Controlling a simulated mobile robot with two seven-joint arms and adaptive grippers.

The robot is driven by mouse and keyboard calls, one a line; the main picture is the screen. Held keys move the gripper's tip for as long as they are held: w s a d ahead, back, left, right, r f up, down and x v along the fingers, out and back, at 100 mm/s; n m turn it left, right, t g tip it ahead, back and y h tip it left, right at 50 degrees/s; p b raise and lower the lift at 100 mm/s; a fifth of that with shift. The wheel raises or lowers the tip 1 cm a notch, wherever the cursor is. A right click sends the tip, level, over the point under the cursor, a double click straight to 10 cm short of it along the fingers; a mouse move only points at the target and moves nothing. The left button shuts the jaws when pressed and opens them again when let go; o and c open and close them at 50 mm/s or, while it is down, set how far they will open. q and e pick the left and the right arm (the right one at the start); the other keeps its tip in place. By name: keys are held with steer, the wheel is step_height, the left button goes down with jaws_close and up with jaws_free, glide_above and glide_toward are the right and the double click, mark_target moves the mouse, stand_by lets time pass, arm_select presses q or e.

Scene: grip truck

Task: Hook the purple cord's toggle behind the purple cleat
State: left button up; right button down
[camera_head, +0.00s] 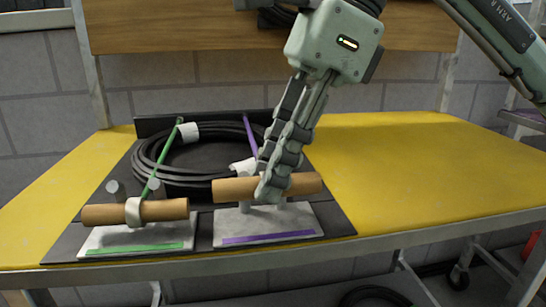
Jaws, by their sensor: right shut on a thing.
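The purple cord's toggle (230,190) is a tan wooden bar, lying roughly level across the picture. My right gripper (273,190) is shut on it right of its middle, with the fingers pointing down. The purple cord (250,133) runs from the back of the dark board toward the toggle; its near end is hidden by the fingers. The purple cleat (245,207) has short grey posts on a pale plate with a purple stripe (268,237). The toggle appears over the posts and partly covers them; I cannot tell whether it touches them. My left gripper is not in view.
A black cable coil (148,165) with white straps lies behind. The yellow bench (410,170) is clear at right.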

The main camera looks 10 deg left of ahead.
steer(key=shift+w+a+f+b, duration=0.15)
steer(key=shift+f+b, duration=0.25)
steer(key=shift+f, duration=0.55)
steer(key=c, duration=1.2)
jaws_free()
steer(key=shift+r, duration=0.1)
steer(key=v, duration=1.2)
